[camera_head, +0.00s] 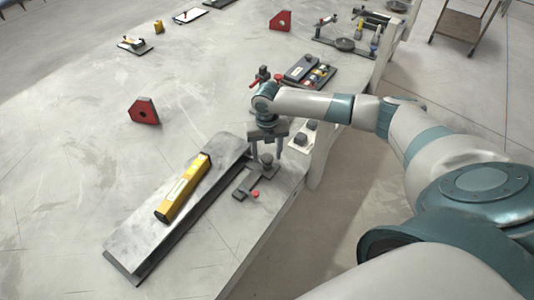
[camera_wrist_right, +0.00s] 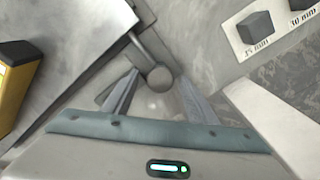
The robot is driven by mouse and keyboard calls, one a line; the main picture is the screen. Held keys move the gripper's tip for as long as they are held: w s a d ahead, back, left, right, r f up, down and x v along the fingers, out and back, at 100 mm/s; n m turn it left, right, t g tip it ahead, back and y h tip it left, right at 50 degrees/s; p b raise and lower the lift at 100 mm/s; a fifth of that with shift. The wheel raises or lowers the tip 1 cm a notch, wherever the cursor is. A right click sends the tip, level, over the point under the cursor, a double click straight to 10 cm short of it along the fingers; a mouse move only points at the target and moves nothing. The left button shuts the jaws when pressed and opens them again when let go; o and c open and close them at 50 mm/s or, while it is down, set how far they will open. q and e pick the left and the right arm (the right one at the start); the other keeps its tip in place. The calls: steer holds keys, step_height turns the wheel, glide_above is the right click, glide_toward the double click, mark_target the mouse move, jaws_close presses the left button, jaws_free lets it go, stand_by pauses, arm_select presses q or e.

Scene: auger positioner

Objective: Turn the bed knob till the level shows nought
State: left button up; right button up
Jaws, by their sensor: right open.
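The long grey bed (camera_head: 140,236) lies slantwise near the table's front edge. A yellow level (camera_head: 183,188) lies on it; its reading is too small to make out. The level's end also shows at the left of the right wrist view (camera_wrist_right: 14,78). The round grey bed knob (camera_wrist_right: 160,77) sits on a short shaft at the bed's side. My right gripper (camera_wrist_right: 158,92) is open, with its fingers on either side of the knob and visible gaps to it. In the head view my right gripper (camera_head: 267,154) points down over the knob. My left gripper is out of view.
A card with dark blocks (camera_wrist_right: 258,28) marked 35 mm and 30 mm lies close by the right gripper. A small red piece (camera_head: 255,194) is near the knob. A red block (camera_head: 144,111) stands behind the bed. A tray of parts (camera_head: 308,71) is beyond my wrist.

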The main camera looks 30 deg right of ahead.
mark_target(267, 158)
steer(key=shift+r, duration=0.55)
step_height(267, 158, up, 16)
steer(key=b, duration=0.4)
steer(key=shift+r+b, duration=0.2)
steer(key=shift+b, duration=0.15)
